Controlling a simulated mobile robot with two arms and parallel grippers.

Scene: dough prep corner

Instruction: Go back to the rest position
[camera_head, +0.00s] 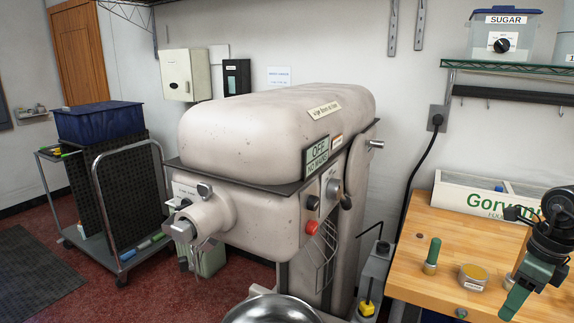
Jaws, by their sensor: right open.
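My right gripper (528,287) comes in at the lower right, black with green parts, above the right end of the wooden worktop (410,274). It is open and I see nothing held in it. It hides part of the worktop and of the white box behind it. My left gripper is not in view.
A large cream dough mixer (275,130) stands in the middle, with a steel bowl (270,310) below it. A green-handled tool (432,256), a small round tin (472,277) and a white lettered box (470,197) are on the worktop. A cart (130,215) stands left.

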